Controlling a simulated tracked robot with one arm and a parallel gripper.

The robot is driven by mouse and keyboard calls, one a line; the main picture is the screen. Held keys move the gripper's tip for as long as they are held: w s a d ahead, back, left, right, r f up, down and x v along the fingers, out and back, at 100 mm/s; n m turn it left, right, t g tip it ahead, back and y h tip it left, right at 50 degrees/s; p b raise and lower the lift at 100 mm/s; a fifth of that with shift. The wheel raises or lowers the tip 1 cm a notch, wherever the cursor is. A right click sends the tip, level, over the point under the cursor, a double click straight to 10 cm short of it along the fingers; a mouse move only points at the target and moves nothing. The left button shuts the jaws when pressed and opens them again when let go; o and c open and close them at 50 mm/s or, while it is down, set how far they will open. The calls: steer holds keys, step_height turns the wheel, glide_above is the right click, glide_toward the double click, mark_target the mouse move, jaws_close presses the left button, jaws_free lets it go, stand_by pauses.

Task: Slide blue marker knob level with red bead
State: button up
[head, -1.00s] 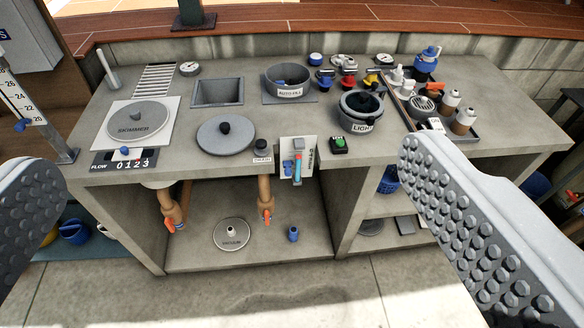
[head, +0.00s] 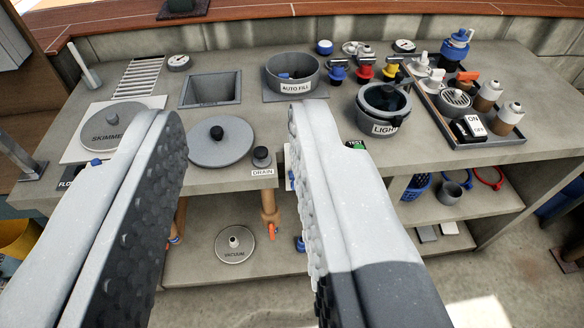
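My gripper (head: 232,120) is open and empty, with both grey studded fingers reaching in front of the concrete counter. The white front panel (head: 289,172) on the counter's edge is mostly hidden behind the right finger. Only a thin sliver with a bit of blue shows, so I cannot tell the marker knob from the rest of it. The red bead is not visible now. Another small blue knob (head: 95,162) shows by the FLOW plate (head: 66,184), partly covered by the left finger.
Between the fingers are a round grey lid (head: 221,150) and the DRAIN knob (head: 262,157). A green TEST button (head: 355,145) and the LIGHT pot (head: 384,110) stand right of the right finger. A tray of bottles (head: 500,138) is at right. Shelves lie below.

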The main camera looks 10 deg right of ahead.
steer(key=w+d+f+t+b, duration=0.1)
steer(key=w+f, duration=0.8)
steer(key=f, duration=0.3)
steer(key=w+d+f, duration=0.2)
steer(key=w+f, duration=0.6)
steer(key=f, duration=0.4)
steer(key=w+d+f+m+t+b, duration=0.1)
steer(key=w+f, duration=0.1)
steer(key=f, duration=1.2)
steer(key=w+d+f+m+b, duration=0.1)
steer(key=f, duration=1.3)
steer(key=w+d+b, duration=0.1)
steer(key=w+b, duration=0.1)
steer(key=w, duration=1.2)
steer(key=shift+r+h+b, duration=0.15)
steer(key=shift+h+b, duration=0.15)
steer(key=shift+b, duration=0.1)
steer(key=shift+c, duration=0.3)
jaws_close()
